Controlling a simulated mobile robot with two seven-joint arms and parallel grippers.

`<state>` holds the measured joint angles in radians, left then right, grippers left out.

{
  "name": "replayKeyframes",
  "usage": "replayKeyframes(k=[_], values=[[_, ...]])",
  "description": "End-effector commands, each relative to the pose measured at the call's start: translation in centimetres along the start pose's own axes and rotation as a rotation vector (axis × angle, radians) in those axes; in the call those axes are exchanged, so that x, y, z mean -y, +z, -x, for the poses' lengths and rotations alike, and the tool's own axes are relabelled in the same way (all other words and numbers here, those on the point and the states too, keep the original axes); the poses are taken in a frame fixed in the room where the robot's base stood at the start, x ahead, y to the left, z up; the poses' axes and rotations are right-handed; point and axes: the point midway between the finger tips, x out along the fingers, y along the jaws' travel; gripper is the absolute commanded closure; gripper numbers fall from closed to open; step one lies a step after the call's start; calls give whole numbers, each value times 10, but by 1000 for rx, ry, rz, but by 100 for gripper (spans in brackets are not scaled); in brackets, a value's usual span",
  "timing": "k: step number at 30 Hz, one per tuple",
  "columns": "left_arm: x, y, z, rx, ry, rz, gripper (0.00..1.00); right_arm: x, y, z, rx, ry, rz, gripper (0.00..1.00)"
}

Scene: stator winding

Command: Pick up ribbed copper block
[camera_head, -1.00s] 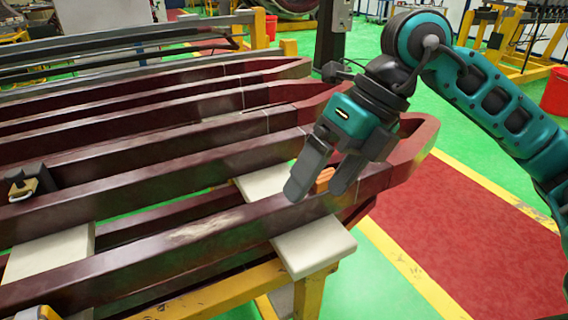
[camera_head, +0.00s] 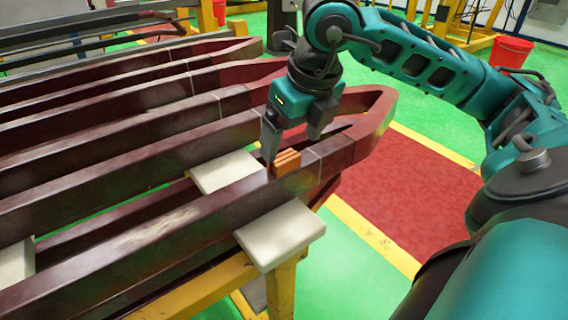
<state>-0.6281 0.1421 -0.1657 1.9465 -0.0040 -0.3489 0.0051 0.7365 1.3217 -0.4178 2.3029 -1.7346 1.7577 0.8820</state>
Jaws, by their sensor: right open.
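The ribbed copper block (camera_head: 287,162) is small and orange-brown with ridges on top. It sits on the front dark red bar, near the bar's right end. My right gripper (camera_head: 291,148) is open, fingers pointing down. Its left finger is close to the block's left side, and its right finger is above and to the right of the block. I cannot tell whether the left finger touches the block. My left gripper is not in view.
Several long dark red bars (camera_head: 150,185) lie side by side on white pads (camera_head: 280,235) over a yellow frame (camera_head: 180,295). A red bucket (camera_head: 511,52) stands at the upper right. The red floor area (camera_head: 420,200) beside the bars is clear.

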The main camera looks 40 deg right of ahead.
Motion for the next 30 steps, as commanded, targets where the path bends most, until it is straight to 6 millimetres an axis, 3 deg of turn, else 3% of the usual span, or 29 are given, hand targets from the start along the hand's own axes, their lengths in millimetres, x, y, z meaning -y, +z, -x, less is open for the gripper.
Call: replayKeyframes(k=[9,18,30], values=[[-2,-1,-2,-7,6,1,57,-2,1,-44,-4,2,1,11],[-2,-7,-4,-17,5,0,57,-2,2,-48,-2,2,2,12],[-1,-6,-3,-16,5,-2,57,-2,2,-48,-1,2,2,50]])
